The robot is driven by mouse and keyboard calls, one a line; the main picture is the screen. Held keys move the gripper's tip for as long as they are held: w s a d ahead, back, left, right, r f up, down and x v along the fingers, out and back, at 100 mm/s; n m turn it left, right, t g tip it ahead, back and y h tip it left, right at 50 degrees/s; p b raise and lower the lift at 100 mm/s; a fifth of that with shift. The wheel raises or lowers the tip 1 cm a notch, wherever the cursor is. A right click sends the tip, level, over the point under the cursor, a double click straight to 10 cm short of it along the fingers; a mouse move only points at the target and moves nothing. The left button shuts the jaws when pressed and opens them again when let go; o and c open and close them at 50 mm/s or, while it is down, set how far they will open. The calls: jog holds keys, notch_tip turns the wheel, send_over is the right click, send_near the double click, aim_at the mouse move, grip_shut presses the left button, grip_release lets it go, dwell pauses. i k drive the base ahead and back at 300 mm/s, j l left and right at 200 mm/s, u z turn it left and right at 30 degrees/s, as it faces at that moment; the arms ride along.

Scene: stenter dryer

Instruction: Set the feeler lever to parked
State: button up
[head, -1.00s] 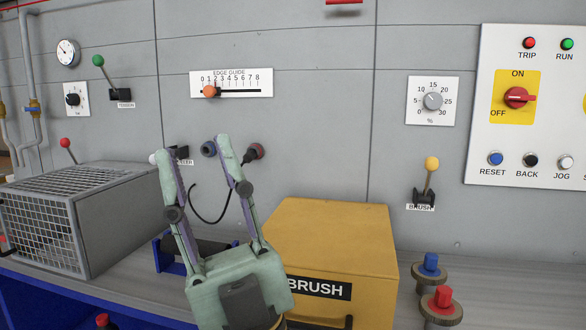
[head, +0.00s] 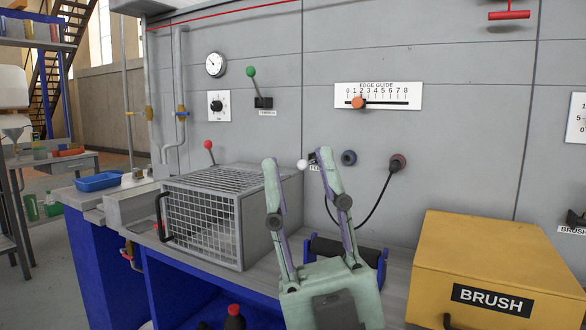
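The feeler lever's white ball knob (head: 302,164) shows on the grey wall panel in the head view, between my fingertips in the picture. A small label with "FE" readable (head: 314,168) is beside it, partly hidden by my right finger, as is most of the lever's base. The knob sits at the left end of the lever. My gripper (head: 296,159) is open, fingers pointing up, with nothing held. I cannot tell how far the fingertips are from the knob in depth.
A mesh cage box (head: 215,220) stands on the bench at left, and a yellow BRUSH box (head: 470,255) at right. A black cable (head: 378,208) hangs from a wall plug. Other levers, green-knobbed (head: 251,72) and red-knobbed (head: 208,145), stand left of the feeler lever.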

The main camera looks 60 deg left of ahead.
aim_at(302, 164)
jog(key=k+j+u, duration=0.15)
jog(key=u, duration=1.45)
jog(key=i+l+u, duration=0.1)
jog(key=u, duration=0.2)
jog(key=i+l+u, duration=0.15)
jog(key=i+u, duration=0.2)
